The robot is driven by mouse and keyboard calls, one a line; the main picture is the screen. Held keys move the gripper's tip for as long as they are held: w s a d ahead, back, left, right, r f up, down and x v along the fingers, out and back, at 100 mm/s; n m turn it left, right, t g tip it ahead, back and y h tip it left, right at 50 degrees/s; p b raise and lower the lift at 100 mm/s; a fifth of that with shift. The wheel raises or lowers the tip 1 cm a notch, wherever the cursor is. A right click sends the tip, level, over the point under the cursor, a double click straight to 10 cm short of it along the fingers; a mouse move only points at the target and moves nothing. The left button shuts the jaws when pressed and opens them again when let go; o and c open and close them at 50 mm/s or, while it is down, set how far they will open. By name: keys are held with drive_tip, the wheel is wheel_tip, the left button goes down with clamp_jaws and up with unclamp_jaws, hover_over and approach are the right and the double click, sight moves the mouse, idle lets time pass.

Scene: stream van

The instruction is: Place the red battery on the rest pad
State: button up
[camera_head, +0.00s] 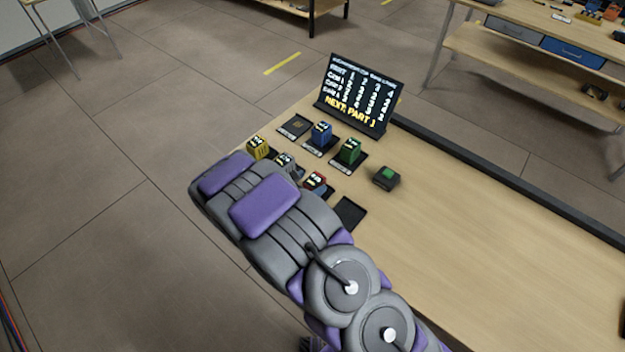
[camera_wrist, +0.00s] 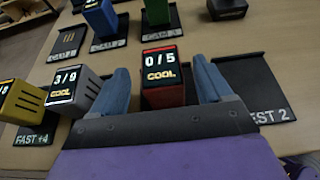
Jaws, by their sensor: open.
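The red battery (camera_wrist: 161,92) stands upright in the wrist view, its dark top reading "0/5 COOL". It also shows in the head view (camera_head: 317,182), just past my arm. My gripper (camera_wrist: 161,72) is open, with one blue finger on each side of the red battery; I cannot tell whether either touches it. A dark, empty rest pad labelled "EST 2" (camera_wrist: 253,82), its first letter hidden, lies just right of the right finger. This pad also shows in the head view (camera_head: 349,212). My arm hides the gripper in the head view.
A grey battery (camera_wrist: 74,90) and a yellow one (camera_wrist: 20,103) stand left of my gripper. Blue (camera_head: 321,132) and green (camera_head: 350,151) batteries stand behind, beside an empty pad (camera_head: 294,126). The right tabletop is clear.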

drive_tip(key=p+v, duration=0.1)
drive_tip(key=v, duration=0.8)
drive_tip(key=shift+s+a+p, duration=0.15)
drive_tip(key=shift+p, duration=0.25)
drive_tip(key=shift+r, duration=0.1)
drive_tip(key=s+d+r+m+g+h, duration=0.1)
drive_tip(key=s+d+r+m+g, duration=0.15)
drive_tip(key=d+r+m, duration=0.5)
drive_tip(key=s+d+r+m+g+h, duration=0.25)
drive_tip(key=d+r+g, duration=0.2)
drive_tip(key=d, duration=0.65)
drive_tip(key=s+d+r+m+g+y, duration=0.3)
drive_tip(key=s+d+r+m+g, duration=0.15)
drive_tip(key=s+d+m, duration=0.4)
drive_tip(key=s+a+r+m+y, duration=0.2)
drive_tip(key=s+r+m+y, duration=0.1)
drive_tip(key=s, duration=0.6)
drive_tip(key=s+a+r+m+y, duration=0.2)
drive_tip(key=s+m+y, duration=0.3)
drive_tip(key=s+m, duration=0.2)
drive_tip(key=s+g, duration=0.1)
drive_tip(key=s, duration=0.1)
drive_tip(key=shift+s+a+r+y, duration=0.15)
drive_tip(key=shift+s+r+y, duration=0.15)
drive_tip(key=shift+r+y, duration=0.1)
